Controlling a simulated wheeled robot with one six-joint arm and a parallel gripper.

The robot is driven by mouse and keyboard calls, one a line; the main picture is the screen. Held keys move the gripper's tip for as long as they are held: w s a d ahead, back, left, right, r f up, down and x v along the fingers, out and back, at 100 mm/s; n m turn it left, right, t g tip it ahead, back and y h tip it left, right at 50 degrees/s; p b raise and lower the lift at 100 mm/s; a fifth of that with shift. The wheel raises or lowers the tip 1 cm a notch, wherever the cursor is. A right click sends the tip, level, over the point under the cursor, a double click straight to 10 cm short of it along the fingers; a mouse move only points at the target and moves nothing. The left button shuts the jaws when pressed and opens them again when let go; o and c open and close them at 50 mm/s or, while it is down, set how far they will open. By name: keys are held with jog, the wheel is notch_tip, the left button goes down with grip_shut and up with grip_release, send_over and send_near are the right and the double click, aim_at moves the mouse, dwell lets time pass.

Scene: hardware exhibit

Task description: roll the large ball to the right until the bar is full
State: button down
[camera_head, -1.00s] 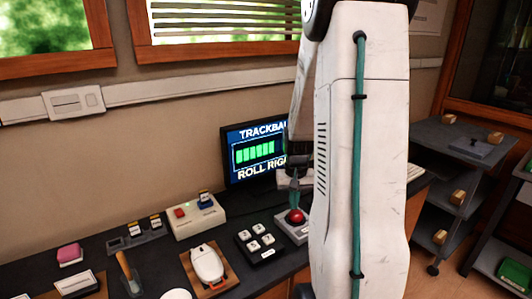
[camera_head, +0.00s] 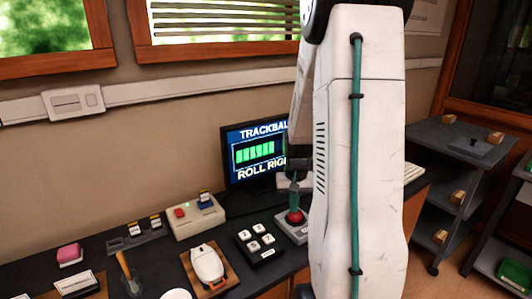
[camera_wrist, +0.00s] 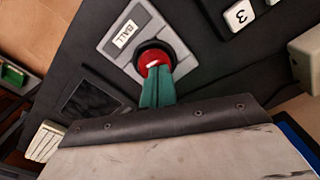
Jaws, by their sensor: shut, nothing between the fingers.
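The large red ball (camera_head: 295,217) sits in a grey housing (camera_head: 289,231) on the dark counter. In the wrist view the ball (camera_wrist: 154,58) shows in a black ring, beside a label reading "BALL" (camera_wrist: 125,34). My gripper (camera_wrist: 157,78) is shut, its green fingertips at the ball's edge, apparently touching it. In the head view my gripper (camera_head: 295,205) points down onto the ball. The monitor (camera_head: 255,152) shows "TRACKBALL", "ROLL RIGHT" and a bar (camera_head: 255,152) with several green segments. My arm hides the monitor's right side, so the bar's right end cannot be seen.
A keypad (camera_head: 260,244) with several white keys stands left of the ball. A white mouse-like device (camera_head: 206,264) on a wooden board and a box with a red button (camera_head: 194,217) are further left. A grey shelf cart (camera_head: 452,190) stands at the right.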

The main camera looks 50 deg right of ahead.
jog(key=shift+f, duration=0.15)
jog(key=shift+s+d, duration=0.15)
jog(key=shift+d, duration=0.4)
jog(key=shift+s+d, duration=0.15)
jog(key=shift+d, duration=0.35)
dwell(0.5)
dwell(0.3)
jog(key=shift+r, duration=0.7)
jog(key=shift+w+a, duration=0.25)
jog(key=shift+a, duration=0.85)
jog(key=shift+f, duration=0.7)
